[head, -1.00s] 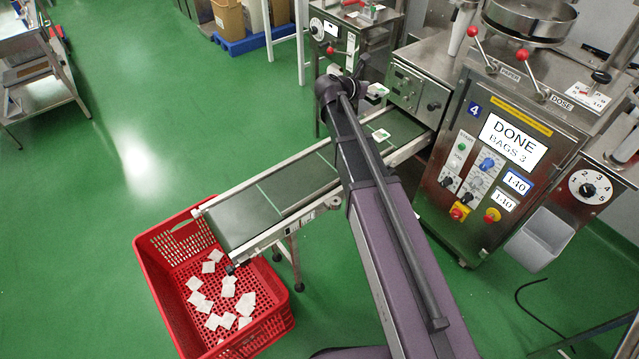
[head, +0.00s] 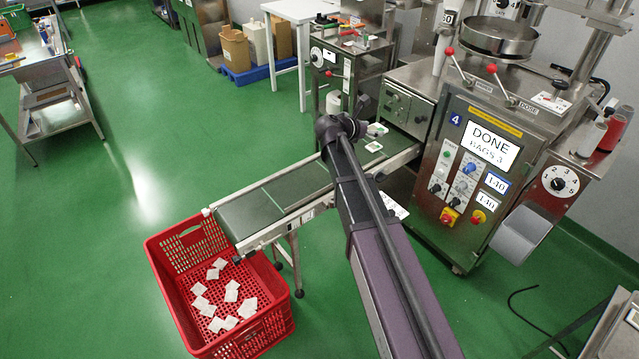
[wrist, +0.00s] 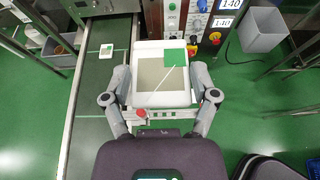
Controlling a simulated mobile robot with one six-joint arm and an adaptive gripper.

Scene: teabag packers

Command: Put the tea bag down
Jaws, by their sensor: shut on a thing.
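My gripper (wrist: 161,82) is shut on a tea bag (wrist: 152,75), a pale pouch with a green tag and a string. The fingers sit on its left and right sides in the wrist view. In the head view my arm mostly hides the gripper, and a small part of a pale and green bag (head: 377,129) shows just past the arm's end. Another tea bag (head: 374,147) lies flat on the conveyor belt (head: 250,213); it also shows at the left in the wrist view (wrist: 106,50). The held bag appears raised, to the right of that one in the wrist view.
A red crate (head: 165,290) with several white tea bags stands under the conveyor's near end. Packing machine 4 (head: 470,190) stands at the right, its screen reading DONE, BAGS 3. The belt between the lying bag and the crate end looks clear.

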